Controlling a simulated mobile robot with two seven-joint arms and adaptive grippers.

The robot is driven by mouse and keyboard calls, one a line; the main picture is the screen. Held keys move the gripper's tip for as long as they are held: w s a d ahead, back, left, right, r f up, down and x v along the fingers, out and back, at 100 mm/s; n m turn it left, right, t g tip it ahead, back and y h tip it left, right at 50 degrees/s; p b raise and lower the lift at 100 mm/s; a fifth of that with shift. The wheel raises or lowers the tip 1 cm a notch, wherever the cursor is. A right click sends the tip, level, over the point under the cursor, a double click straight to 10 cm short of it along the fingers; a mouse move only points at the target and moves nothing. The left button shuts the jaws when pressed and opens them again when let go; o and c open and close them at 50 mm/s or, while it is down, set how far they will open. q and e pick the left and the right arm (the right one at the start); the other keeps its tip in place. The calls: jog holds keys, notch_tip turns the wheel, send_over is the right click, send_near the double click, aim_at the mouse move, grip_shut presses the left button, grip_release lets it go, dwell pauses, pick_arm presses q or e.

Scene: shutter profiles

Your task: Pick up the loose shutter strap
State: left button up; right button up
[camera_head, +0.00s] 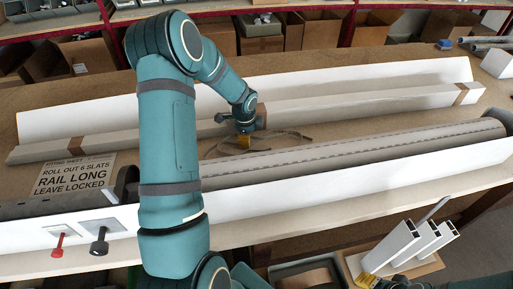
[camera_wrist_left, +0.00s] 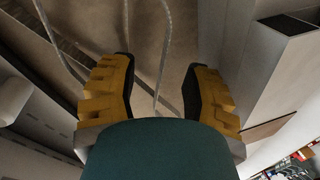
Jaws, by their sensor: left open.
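The loose strap (camera_head: 285,135) is a thin grey band lying in loose curves on the brown bench, between the long wrapped box and the rolled shutter. My left gripper (camera_head: 244,142) is low over the bench at the strap's left part. In the left wrist view, its yellow fingers (camera_wrist_left: 158,90) are spread apart. One strand of the strap (camera_wrist_left: 166,45) runs between them, and another curves past at upper left. I cannot tell whether the fingers touch the strap. Part of my right gripper (camera_head: 368,281) shows as a yellow patch at the bottom edge; its jaws are unclear.
The grey shutter roll (camera_head: 360,150) lies behind a white front rail (camera_head: 330,197). A long wrapped box (camera_head: 370,103) lies behind the strap. A red lever (camera_head: 58,245) and a black lever (camera_head: 100,241) stand at front left.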

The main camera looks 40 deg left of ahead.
pick_arm(q)
jog(key=shift+w+f, duration=0.1)
jog(key=shift+f, duration=0.4)
grip_shut()
